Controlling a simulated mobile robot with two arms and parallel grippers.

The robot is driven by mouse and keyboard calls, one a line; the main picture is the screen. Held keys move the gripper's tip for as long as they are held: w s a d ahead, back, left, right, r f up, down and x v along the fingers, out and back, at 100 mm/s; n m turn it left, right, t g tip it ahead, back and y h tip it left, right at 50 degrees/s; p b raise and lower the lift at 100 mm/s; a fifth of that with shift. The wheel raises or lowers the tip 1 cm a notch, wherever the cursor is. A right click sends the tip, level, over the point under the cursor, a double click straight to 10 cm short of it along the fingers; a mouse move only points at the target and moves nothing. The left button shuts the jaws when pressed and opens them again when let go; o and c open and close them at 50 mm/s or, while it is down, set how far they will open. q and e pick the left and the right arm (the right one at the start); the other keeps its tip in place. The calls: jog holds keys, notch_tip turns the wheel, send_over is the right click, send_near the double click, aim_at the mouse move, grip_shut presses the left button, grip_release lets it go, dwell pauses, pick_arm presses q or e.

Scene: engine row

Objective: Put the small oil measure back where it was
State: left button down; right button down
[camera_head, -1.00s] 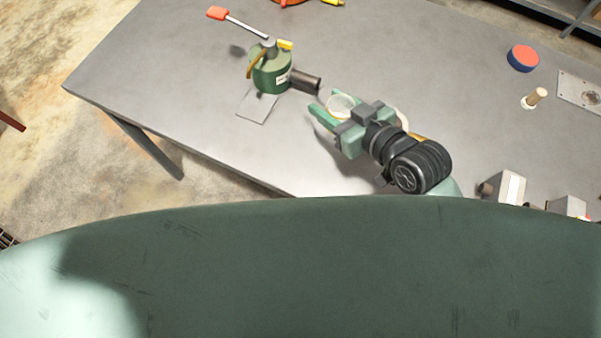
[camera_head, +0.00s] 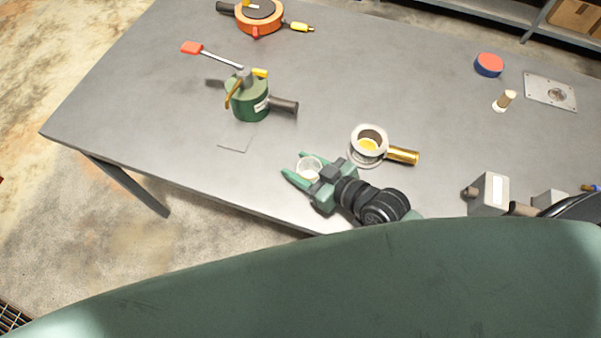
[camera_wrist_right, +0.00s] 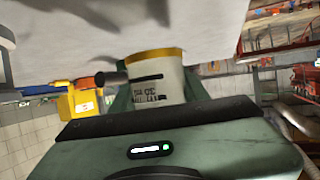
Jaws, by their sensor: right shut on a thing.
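The small oil measure (camera_head: 309,168) is a pale, round, cup-like vessel, seen from above in the head view. My right gripper (camera_head: 296,166) is shut on it, with a green finger on each side, over the table's near part. In the right wrist view the measure (camera_wrist_right: 158,78) shows as a whitish cylinder with a yellow band and dark print between the fingers. I cannot tell whether its base touches the table. A thin square outline (camera_head: 237,138) lies on the tabletop to the upper left of the gripper. My left gripper is not in view.
A green can (camera_head: 250,100) with a dark handle stands beyond the square. A metal cup with a brass handle (camera_head: 402,156) stands right of my gripper. An orange round item (camera_head: 260,18) lies at the back. Grey blocks (camera_head: 490,194) stand at the right. The left tabletop is clear.

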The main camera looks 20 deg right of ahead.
notch_tip(320, 180, down, 4)
jog(key=shift+f, duration=0.2)
jog(key=shift+f, duration=0.15)
jog(key=c, duration=0.7)
grip_release()
